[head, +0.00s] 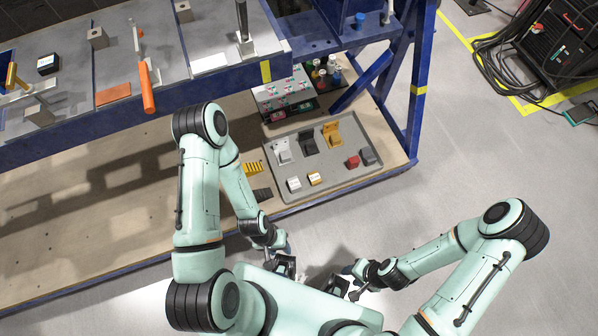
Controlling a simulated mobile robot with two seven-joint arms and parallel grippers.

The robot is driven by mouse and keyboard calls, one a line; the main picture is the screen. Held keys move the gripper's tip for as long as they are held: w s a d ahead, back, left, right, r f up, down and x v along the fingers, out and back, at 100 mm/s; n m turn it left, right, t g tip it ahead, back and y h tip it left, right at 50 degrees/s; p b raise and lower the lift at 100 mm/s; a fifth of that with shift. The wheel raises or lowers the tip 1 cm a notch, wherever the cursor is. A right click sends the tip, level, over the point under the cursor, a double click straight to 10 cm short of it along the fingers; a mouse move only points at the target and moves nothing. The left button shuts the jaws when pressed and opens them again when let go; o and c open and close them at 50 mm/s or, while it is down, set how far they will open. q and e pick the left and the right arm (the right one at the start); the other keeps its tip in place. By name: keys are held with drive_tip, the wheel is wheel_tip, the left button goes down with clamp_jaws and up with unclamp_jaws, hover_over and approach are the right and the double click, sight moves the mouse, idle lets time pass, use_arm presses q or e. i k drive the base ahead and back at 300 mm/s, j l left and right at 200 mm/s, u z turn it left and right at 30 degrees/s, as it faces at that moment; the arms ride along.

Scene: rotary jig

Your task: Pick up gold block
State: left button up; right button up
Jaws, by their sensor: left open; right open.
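The gold block (315,179) is small, with a pale top and gold sides. It sits in the front part of a grey tray (340,184), just right of a white block (294,184). My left gripper (286,268) is open, below the tray in the picture and apart from the block. My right gripper (348,288) is open, further right and lower, also apart from the tray. Both grippers are small here and partly hidden by my own arms. I see nothing held in either.
The tray also holds a red block (352,162), a dark block (368,156), and silver (282,151), black (308,143) and gold (332,134) brackets. It lies on a wooden lower shelf (110,195). The blue bench (150,105) overhangs behind; its leg (416,100) stands right.

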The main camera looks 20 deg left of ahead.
sight(315, 178)
drive_tip(key=i+l+u, duration=0.15)
drive_tip(key=u, duration=0.35)
drive_tip(key=l+u, duration=0.2)
drive_tip(key=u, duration=0.25)
drive_tip(key=i+l+u, duration=0.15)
drive_tip(key=u, duration=0.35)
drive_tip(key=l+u, duration=0.4)
drive_tip(key=i+l+u, duration=0.1)
drive_tip(key=u, duration=0.3)
drive_tip(key=l+u, duration=0.75)
drive_tip(key=k+j, duration=0.05)
drive_tip(key=j, duration=0.05)
